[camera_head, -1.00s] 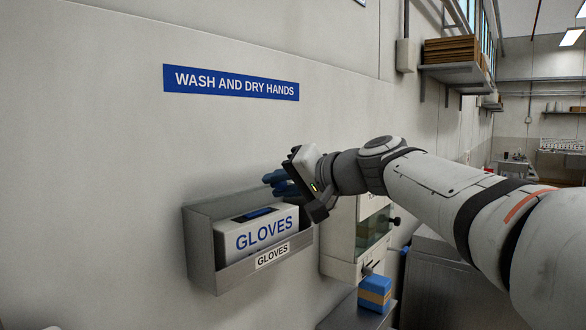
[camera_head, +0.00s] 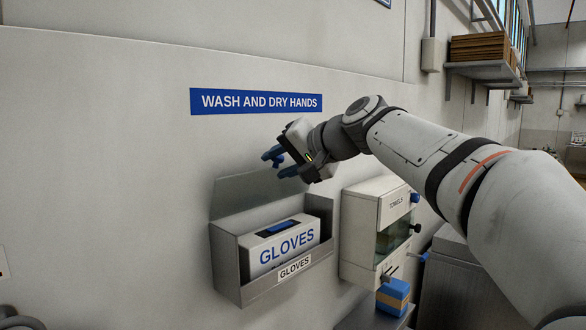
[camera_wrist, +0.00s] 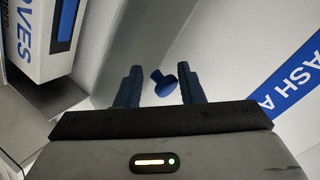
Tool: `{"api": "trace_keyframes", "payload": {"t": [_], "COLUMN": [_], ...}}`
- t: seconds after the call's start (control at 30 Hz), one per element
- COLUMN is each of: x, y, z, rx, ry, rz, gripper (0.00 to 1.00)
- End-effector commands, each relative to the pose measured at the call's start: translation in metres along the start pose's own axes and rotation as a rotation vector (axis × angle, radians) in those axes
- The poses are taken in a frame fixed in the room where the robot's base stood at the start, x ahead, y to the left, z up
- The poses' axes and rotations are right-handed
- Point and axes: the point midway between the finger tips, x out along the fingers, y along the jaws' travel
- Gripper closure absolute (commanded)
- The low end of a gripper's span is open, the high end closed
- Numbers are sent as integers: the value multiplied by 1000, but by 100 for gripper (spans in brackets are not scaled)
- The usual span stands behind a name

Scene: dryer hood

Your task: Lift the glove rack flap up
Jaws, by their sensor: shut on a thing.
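The glove rack (camera_head: 240,285) is a grey metal tray on the wall, holding a white box marked GLOVES (camera_head: 287,247). Its grey flap (camera_head: 258,188) stands raised behind and above the box, tilted back toward the wall. My gripper (camera_head: 279,163) is at the flap's upper right, its blue fingers pointing left. In the wrist view, a blue knob (camera_wrist: 163,84) lies between my two blue fingers (camera_wrist: 160,88). How the knob joins the flap is partly hidden.
A white towel dispenser (camera_head: 375,215) with blue and black knobs is on the wall right of the rack. A blue and yellow box (camera_head: 393,296) sits below it. The blue WASH AND DRY HANDS sign (camera_head: 256,101) is flat on the wall above.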

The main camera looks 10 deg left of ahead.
Motion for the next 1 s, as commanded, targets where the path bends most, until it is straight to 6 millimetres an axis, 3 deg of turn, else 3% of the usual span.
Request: {"api": "trace_keyframes", "payload": {"t": [0.8, 0.83, 0.93, 1.0], "x": [8, 8, 8, 8], "y": [-5, -5, -5, -5], "z": [-6, -6, -6, -6], "rx": [5, 5, 5, 5], "ry": [6, 7, 6, 5], "rz": [5, 5, 5, 5], "gripper": [100, 64, 57, 57]}}
